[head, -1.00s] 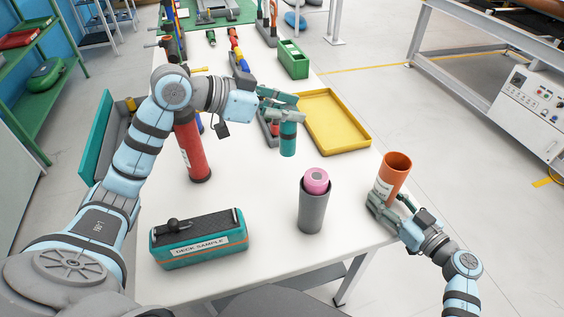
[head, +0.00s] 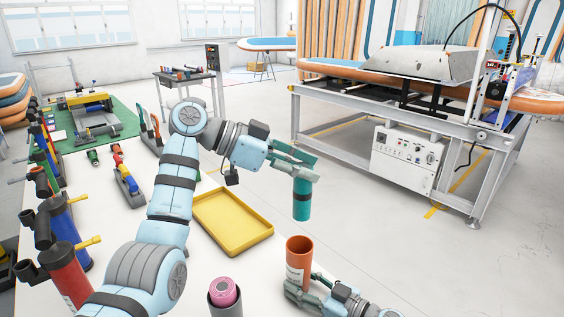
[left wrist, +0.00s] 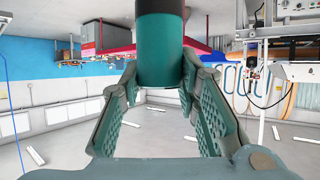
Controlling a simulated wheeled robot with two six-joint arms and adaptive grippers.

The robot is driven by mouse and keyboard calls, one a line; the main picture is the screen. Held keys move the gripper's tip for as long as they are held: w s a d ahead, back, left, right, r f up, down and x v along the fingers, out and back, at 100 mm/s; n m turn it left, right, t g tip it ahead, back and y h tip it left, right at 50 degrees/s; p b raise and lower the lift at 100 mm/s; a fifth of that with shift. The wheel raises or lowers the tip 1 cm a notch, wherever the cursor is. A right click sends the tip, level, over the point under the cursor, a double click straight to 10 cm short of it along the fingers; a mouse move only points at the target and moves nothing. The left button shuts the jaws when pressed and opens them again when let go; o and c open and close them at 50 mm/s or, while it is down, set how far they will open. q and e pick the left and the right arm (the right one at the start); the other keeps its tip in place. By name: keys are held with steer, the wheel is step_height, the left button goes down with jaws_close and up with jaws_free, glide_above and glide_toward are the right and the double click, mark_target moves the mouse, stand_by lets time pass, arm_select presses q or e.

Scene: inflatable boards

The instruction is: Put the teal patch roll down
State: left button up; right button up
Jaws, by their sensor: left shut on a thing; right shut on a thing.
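The teal patch roll (head: 302,200) is a short upright teal cylinder with a dark band. My left gripper (head: 303,174) is shut around its upper part and holds it in the air, seen against the floor to the right of the yellow tray. The roll also shows large between the fingers in the left wrist view (left wrist: 160,50). Whether that tube touches the table is hidden.
A yellow tray (head: 215,240), empty, lies on the white table (head: 140,262). A grey holder (head: 226,303) with a pink roll (head: 223,290) stands in front. Red and blue cylinders line the left. A large machine (head: 405,150) stands beyond the floor at right.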

arm_select(q)
step_height(320, 180, down, 15)
steer(key=shift+a+f, duration=0.15)
stand_by(0.4)
steer(key=o, duration=1.2)
steer(key=shift+o, duration=0.2)
steer(key=s+a, duration=0.1)
steer(key=a, duration=0.8)
steer(key=shift+s, duration=0.4)
steer(key=shift+d, duration=0.1)
arm_select(e)
steer(key=o, duration=0.9)
